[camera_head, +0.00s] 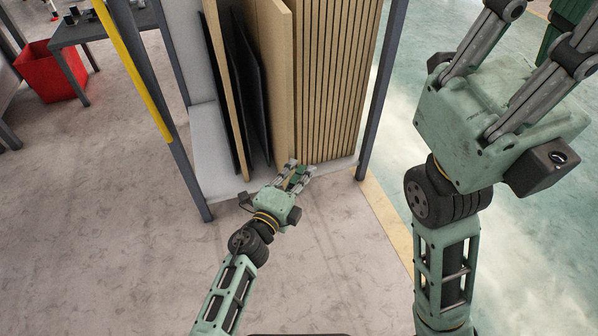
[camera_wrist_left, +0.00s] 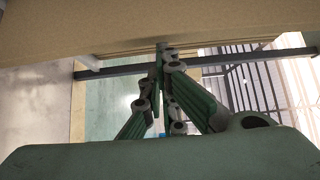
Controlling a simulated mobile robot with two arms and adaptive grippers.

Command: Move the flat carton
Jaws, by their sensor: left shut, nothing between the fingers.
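Flat brown boards stand upright in a rack, and the tan one (camera_head: 270,65) looks like the flat carton, though I cannot be sure. My left gripper (camera_head: 300,170) is shut and empty, low at the front of the rack by the bottom edges of the boards. In the left wrist view its fingertips (camera_wrist_left: 163,52) are together just under a tan panel edge (camera_wrist_left: 150,25); I cannot tell whether they touch it. My right gripper (camera_head: 530,50) is raised close to the head camera at the right, and its fingertips are out of the picture.
The rack has grey posts (camera_head: 384,85) and a pale base (camera_head: 212,160). Dark panels (camera_head: 245,85) and a slatted wood panel (camera_head: 335,80) stand beside the tan board. A red bin (camera_head: 48,75) and a dark table (camera_head: 85,30) are at far left. The floor in front is clear.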

